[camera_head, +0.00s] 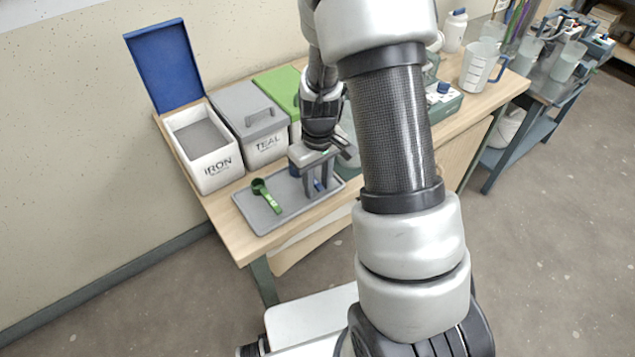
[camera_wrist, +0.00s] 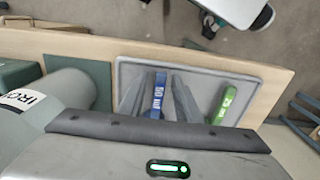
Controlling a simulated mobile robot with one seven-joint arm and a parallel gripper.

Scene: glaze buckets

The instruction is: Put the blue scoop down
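The blue scoop (camera_head: 319,185) is at the right part of the grey tray (camera_head: 270,224), with its handle between my gripper's fingers. In the wrist view, its blue handle (camera_wrist: 159,95) shows marked lettering and appears to rest on the tray. My gripper (camera_head: 319,188) points down over the tray. Its two grey fingers (camera_wrist: 163,105) stand apart on either side of the handle, with gaps visible. The scoop's bowl is mostly hidden by the gripper. A green scoop (camera_head: 266,195) lies on the tray to the left; it also shows in the wrist view (camera_wrist: 222,105).
Behind the tray stand an open IRON bucket (camera_head: 209,171) with its blue lid (camera_head: 165,65) raised, a closed TEAL bucket (camera_head: 262,146) and a green-lidded bucket (camera_head: 277,84). A measuring jug (camera_head: 481,68) stands farther right. The tray's front left is clear.

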